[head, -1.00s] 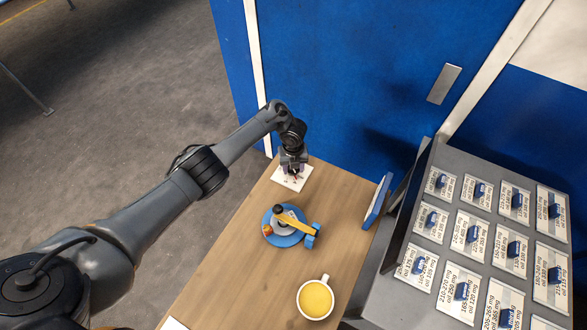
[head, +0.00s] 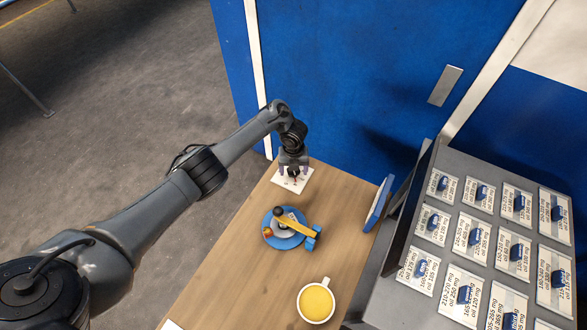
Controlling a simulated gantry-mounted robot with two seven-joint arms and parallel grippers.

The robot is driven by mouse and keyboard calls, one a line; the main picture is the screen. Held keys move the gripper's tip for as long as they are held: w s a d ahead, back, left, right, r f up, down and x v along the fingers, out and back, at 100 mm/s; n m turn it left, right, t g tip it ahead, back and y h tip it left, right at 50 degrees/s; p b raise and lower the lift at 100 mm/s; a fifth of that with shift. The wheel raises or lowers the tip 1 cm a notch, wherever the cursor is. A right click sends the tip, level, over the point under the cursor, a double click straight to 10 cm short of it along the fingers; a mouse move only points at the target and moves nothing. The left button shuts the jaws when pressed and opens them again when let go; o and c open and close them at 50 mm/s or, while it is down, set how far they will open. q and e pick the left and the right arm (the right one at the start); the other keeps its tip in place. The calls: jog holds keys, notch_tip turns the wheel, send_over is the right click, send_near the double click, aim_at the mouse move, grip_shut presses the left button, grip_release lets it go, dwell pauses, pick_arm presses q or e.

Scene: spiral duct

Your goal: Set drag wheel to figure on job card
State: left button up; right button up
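My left gripper (head: 293,173) is over a white card (head: 291,180) with small dark and red marks at the far end of the wooden table. Its fingers look apart, with a small dark and red item between or below them; I cannot tell whether they touch it. A round blue device (head: 270,239) with a yellow arm (head: 297,226), a black knob (head: 279,211) and a blue block (head: 312,238) at the arm's end sits nearer on the table. No figure on the card is readable. My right gripper is not in view.
A mug of yellow liquid (head: 316,302) stands at the table's near right. A blue panel (head: 378,203) stands upright at the right edge. A grey rack (head: 440,266) with labelled blue-handled compartments is at right. The table's left side is clear.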

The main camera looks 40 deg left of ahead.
pick_arm(q)
notch_tip(320, 180, up, 5)
jog(key=shift+w+r+p, duration=0.1)
jog(key=shift+r+p, duration=0.05)
jog(key=shift+p, duration=0.55)
jog(key=shift+r+p, duration=2.55)
jog(key=shift+r, duration=0.2)
